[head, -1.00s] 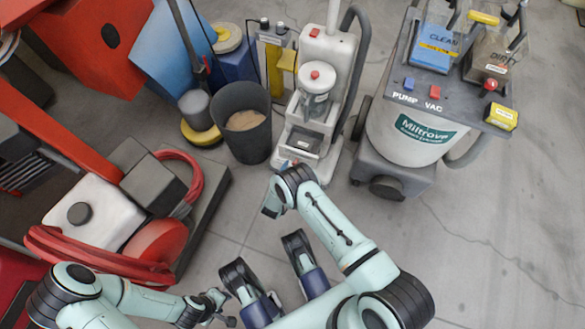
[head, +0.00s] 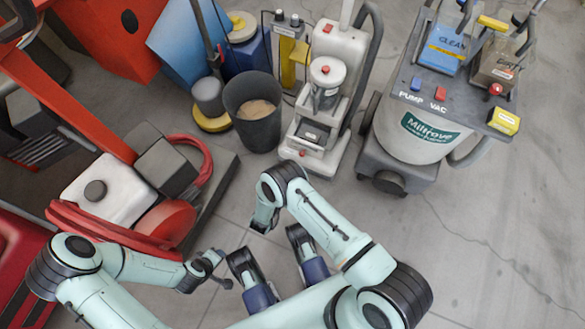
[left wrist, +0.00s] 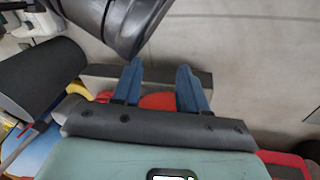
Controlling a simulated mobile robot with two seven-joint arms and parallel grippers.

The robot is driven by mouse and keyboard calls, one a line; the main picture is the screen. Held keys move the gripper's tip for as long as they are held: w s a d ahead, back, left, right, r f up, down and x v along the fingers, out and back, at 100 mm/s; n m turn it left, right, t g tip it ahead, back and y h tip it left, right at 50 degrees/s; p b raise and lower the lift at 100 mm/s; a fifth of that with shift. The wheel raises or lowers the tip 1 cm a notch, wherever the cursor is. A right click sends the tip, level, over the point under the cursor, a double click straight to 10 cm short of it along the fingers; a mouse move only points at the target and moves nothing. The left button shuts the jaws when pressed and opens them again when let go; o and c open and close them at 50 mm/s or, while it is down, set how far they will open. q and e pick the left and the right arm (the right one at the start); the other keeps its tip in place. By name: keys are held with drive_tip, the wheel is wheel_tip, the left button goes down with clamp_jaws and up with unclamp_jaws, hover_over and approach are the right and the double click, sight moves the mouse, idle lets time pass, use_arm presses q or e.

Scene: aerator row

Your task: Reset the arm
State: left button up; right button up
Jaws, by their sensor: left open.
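My left arm comes in from the left in the head view. Its small dark end, the left gripper (head: 212,270), is over the floor beside the grey-and-red floor machine. In the left wrist view its two blue fingers (left wrist: 160,90) are spread apart, with nothing between them held. Red and grey parts of the machine show behind them. My right arm bends in from the right, and its dark end (head: 263,217) hangs over the floor in front of the white upright machine. Whether that end is open or shut is unclear.
The grey-and-red machine (head: 100,205) stands at left. A dark bin (head: 258,128), a white upright machine (head: 325,80) and a Miltrove tank unit (head: 405,140) line the back. A large dark rounded part (left wrist: 125,25) is close in the left wrist view. Floor at right is clear.

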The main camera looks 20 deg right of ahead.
use_arm(q)
drive_tip(key=shift+w+r, duration=0.25)
drive_tip(key=shift+w, duration=0.05)
use_arm(e)
drive_tip(key=shift+s+a+r, duration=0.2)
drive_tip(key=shift+s+a, duration=0.15)
drive_tip(key=shift+a, duration=0.05)
